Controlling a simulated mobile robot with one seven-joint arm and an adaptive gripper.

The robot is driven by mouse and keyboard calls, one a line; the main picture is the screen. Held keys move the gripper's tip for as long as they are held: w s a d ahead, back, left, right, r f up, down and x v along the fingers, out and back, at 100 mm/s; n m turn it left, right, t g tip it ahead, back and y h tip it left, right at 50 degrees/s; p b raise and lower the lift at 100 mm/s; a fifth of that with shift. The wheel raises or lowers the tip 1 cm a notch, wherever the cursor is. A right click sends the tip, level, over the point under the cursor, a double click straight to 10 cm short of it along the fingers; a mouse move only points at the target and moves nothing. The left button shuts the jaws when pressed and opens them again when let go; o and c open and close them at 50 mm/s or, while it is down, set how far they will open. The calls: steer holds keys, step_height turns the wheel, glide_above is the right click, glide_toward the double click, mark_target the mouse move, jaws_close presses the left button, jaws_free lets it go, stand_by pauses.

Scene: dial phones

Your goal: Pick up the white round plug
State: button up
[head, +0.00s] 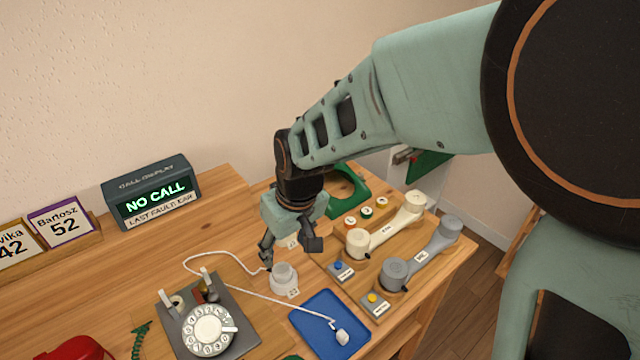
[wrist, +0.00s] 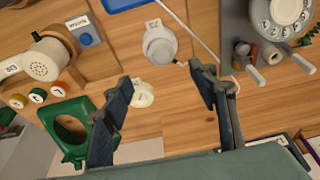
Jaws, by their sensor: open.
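A small white plug (head: 342,338) with rounded edges lies on the blue mat (head: 309,322), at the end of a white cord. A larger white round fitting (head: 284,276) stands on the wooden table left of the mat; it also shows in the wrist view (wrist: 159,46). I cannot tell for sure which of the two the task names. My gripper (head: 290,254) is open and empty, pointing down above and just behind the fitting. In the wrist view its fingers (wrist: 160,78) are spread apart, with the fitting beyond their tips. The small plug is outside the wrist view.
A dial phone base (head: 208,329) stands at the front left, with the white cord (head: 240,289) looping past. Cream (head: 385,230) and grey (head: 423,255) handsets lie at right. A green frame (head: 348,190) is behind. A second white round piece (wrist: 140,92) lies near the gripper.

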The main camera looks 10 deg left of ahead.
mark_target(282, 269)
steer(key=x, duration=0.3)
steer(key=shift+f, duration=0.3)
steer(key=shift+s+x, duration=0.1)
steer(key=shift+x, duration=1.25)
steer(key=shift+s+x, duration=0.15)
steer(key=shift+x, duration=1.2)
steer(key=c, duration=1.2)
